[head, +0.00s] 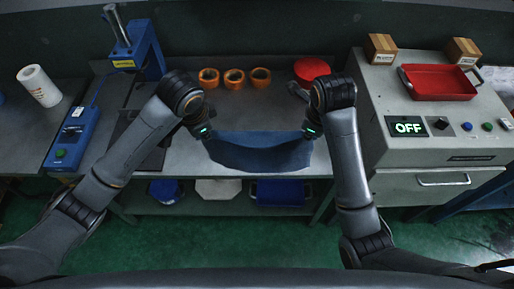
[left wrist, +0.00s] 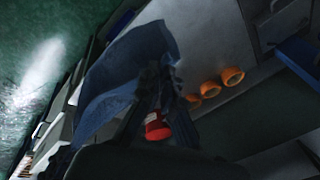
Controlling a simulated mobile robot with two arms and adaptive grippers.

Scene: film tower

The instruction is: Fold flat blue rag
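The blue rag (head: 262,152) is spread out in the head view, with its upper corners at my two grippers and its lower edge curved near the table's front edge. My left gripper (head: 208,137) is at its upper left corner and appears shut on it. My right gripper (head: 308,134) is at its upper right corner and also appears shut on it. The fingertips are small and dark there. In the left wrist view the rag (left wrist: 128,72) hangs from the dark fingers of my left gripper (left wrist: 160,78). I cannot tell whether its lower edge touches the table.
Several orange rolls (head: 233,79) and a red round object (head: 311,70) stand at the table's back. A blue press (head: 140,52) stands at the back left. A grey machine (head: 430,140) with a red tray (head: 440,84) stands right.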

